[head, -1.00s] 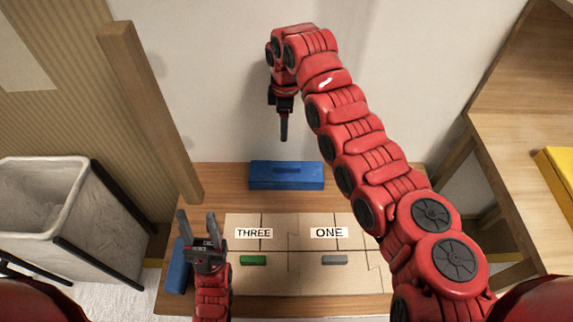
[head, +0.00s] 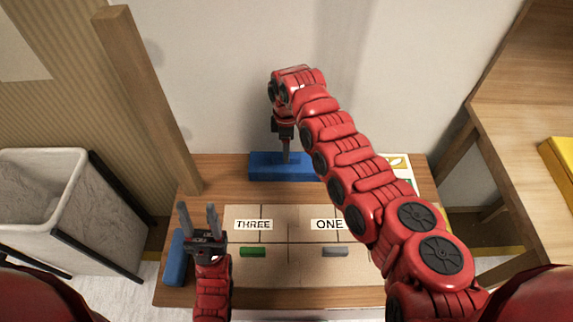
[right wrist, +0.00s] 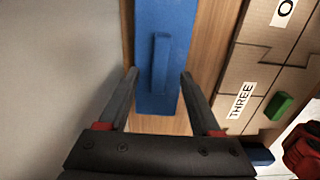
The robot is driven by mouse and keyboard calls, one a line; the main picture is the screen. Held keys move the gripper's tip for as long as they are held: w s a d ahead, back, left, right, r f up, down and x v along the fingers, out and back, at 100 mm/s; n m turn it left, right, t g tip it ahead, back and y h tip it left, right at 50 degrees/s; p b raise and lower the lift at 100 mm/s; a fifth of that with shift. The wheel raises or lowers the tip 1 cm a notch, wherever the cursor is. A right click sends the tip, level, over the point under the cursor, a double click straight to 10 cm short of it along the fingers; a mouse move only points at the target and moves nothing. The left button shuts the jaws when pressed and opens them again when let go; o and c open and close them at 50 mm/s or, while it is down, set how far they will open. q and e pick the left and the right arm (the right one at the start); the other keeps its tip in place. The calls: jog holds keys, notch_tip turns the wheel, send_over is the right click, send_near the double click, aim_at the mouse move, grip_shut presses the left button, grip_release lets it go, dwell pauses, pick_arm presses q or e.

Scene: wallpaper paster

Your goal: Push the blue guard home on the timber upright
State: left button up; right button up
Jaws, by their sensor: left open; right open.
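A long blue block with a raised ridge on top (head: 265,170) lies at the back of the table; it fills the top of the right wrist view (right wrist: 150,100). I take it to be the guard. My right gripper (head: 286,157) points down over it. In the right wrist view the open fingers (right wrist: 159,73) stand either side of the ridge, apart from it. The timber upright (head: 150,100) leans in the picture at the table's back left. My left gripper (head: 197,206) is open and empty at the table's left, beside a second blue piece (head: 176,258).
Cardboard panels labelled THREE and ONE (head: 285,265) cover the table's middle, with a green block (head: 253,252) and a grey block (head: 335,252) on them. A white bin (head: 45,200) stands left. A plain wall is behind the table.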

notch_tip(320, 180, down, 4)
jog(key=shift+r, duration=0.1)
grip_shut()
dwell(1.4)
